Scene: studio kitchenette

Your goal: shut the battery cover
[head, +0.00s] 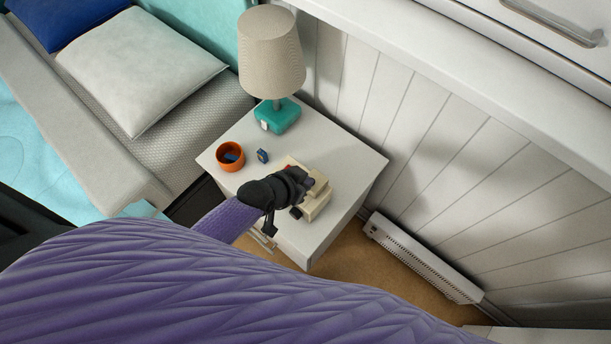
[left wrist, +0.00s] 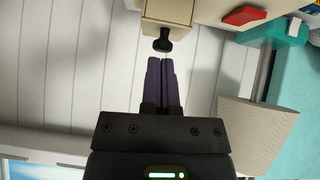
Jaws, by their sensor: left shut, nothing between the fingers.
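A cream boxy device (head: 318,206) stands on the white bedside table (head: 350,162), partly covered by my left gripper (head: 314,180). In the head view the gripper is over the device, coming in from the left. In the left wrist view the gripper (left wrist: 161,64) is shut and empty. Its fingertips are close to a black knob (left wrist: 163,42) on the end of the device (left wrist: 168,12); I cannot tell whether they touch. A red part (left wrist: 245,15) shows beside the device. I cannot make out the battery cover or its position. My right gripper is not in view.
A lamp with a teal base (head: 278,117) stands at the back. The table's right side is clear. A panelled wall (head: 420,110) lies beyond.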

